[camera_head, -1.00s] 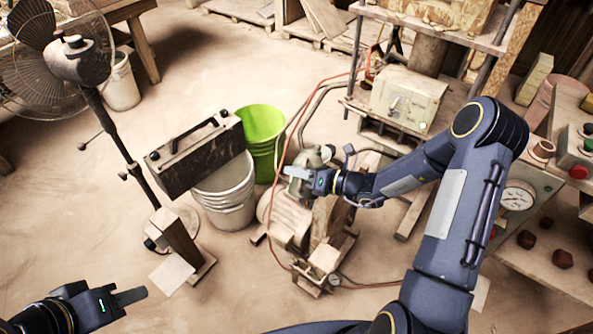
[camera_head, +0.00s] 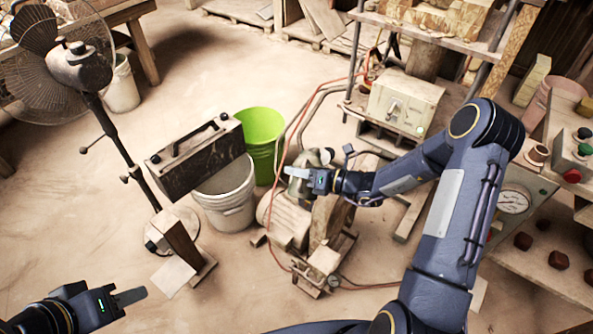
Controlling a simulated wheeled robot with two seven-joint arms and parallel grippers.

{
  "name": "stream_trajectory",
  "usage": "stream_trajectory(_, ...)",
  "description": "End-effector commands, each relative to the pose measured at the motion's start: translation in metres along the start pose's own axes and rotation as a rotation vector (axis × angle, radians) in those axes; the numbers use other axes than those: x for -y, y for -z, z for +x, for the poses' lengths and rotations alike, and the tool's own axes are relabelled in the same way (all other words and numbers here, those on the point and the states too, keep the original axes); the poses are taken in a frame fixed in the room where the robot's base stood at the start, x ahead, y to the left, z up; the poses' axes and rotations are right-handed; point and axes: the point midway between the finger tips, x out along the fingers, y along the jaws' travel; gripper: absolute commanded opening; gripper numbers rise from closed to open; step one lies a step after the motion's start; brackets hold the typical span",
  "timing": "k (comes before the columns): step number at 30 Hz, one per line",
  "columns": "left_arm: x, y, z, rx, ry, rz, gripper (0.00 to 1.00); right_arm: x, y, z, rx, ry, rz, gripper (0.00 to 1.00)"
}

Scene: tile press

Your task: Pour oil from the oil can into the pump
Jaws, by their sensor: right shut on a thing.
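My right gripper (camera_head: 298,173) is shut on a grey-green can (camera_head: 306,160), which looks like the oil can. The can is held above the pump (camera_head: 318,222), a brownish machine with hoses and a small gauge on the floor. The gripper and arm hide part of the can, and its spout and any oil flow are too small to make out. My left gripper (camera_head: 130,297) is at the lower left, away from the pump, with no object visible at its fingers. Its finger gap cannot be made out.
A white bucket (camera_head: 226,200) and a green bucket (camera_head: 262,135) stand left of the pump. A standing fan (camera_head: 80,65) is at the left. A bench with a gauge (camera_head: 513,200) is at the right.

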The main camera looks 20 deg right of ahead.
Motion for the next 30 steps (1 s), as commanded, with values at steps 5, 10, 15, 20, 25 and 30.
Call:
stream_trajectory(5,0.0,0.0,0.0,0.0,0.0,0.0,0.36,-0.001,-0.001,0.0,0.002,-0.003,-0.003,0.0)
stream_trajectory(10,0.0,0.0,0.0,0.0,0.0,0.0,0.36,-0.001,-0.001,0.0,0.002,-0.003,-0.002,0.0)
stream_trajectory(15,-0.002,0.002,-0.004,0.0,0.0,0.0,0.36,-0.002,-0.004,0.0,0.001,-0.003,0.006,0.0)
stream_trajectory(20,-0.004,0.005,-0.009,0.0,0.0,0.0,0.36,-0.004,-0.009,0.0,-0.003,-0.003,0.023,0.0)
stream_trajectory(25,-0.006,0.007,-0.014,0.0,0.0,0.0,0.36,-0.004,-0.013,-0.001,-0.007,-0.003,0.042,0.0)
stream_trajectory(30,-0.007,0.007,-0.015,0.0,0.0,0.0,0.36,-0.003,-0.013,0.0,-0.009,-0.003,0.051,0.0)
